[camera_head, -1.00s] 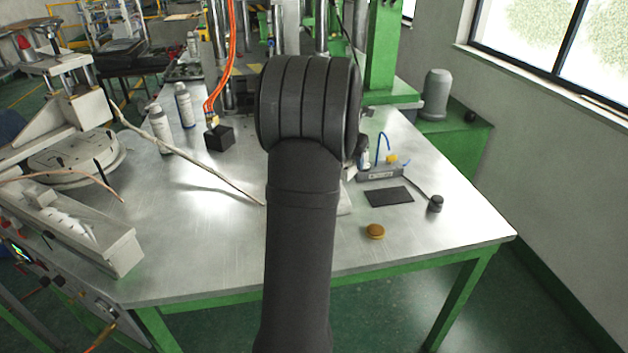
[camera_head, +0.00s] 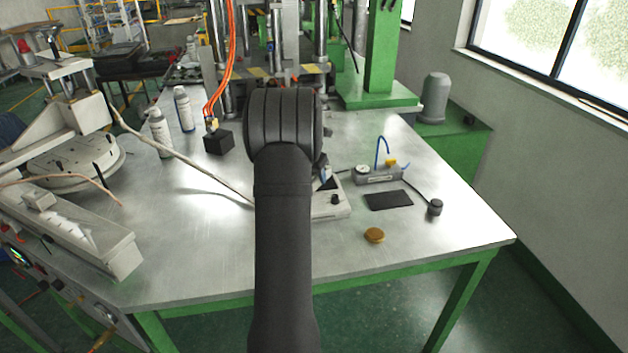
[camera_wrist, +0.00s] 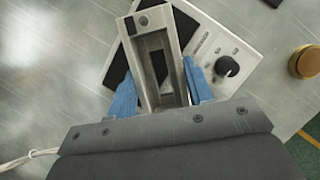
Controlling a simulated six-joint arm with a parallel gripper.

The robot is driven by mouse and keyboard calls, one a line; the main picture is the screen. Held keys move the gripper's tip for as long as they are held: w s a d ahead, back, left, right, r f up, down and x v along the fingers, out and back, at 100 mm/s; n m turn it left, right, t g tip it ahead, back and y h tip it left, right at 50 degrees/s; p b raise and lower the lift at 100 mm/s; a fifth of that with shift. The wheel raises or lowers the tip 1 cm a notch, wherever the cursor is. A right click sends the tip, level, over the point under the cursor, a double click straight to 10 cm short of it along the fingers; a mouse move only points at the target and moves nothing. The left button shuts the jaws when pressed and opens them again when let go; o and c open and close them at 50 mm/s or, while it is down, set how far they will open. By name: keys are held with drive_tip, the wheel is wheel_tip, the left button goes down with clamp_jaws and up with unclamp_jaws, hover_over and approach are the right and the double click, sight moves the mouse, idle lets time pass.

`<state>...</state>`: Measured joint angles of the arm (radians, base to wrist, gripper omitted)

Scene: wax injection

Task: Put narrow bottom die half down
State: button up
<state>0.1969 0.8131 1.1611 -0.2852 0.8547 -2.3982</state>
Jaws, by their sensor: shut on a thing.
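The narrow bottom die half (camera_wrist: 153,32) is a grey metal block with a long slot and a round hole near its far end. In the wrist view my gripper (camera_wrist: 159,85) is shut on it, with one blue finger at each side. The die half overlaps a white control box with a black knob (camera_wrist: 227,66) in that view. I cannot tell its height above the table. In the head view my arm hides the gripper and the die half.
The white box (camera_head: 335,207) lies right beside my arm on the metal table (camera_head: 200,255). A brass disc (camera_head: 374,235), a dark pad (camera_head: 388,200) and a small grey fixture (camera_head: 378,175) are to the right. A black block (camera_head: 219,142) and bottles (camera_head: 184,108) stand left.

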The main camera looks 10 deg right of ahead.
drive_tip(key=shift+f, duration=1)
drive_tip(key=shift+f, duration=0.15)
drive_tip(key=o, duration=1.3)
drive_tip(key=v, duration=1.2)
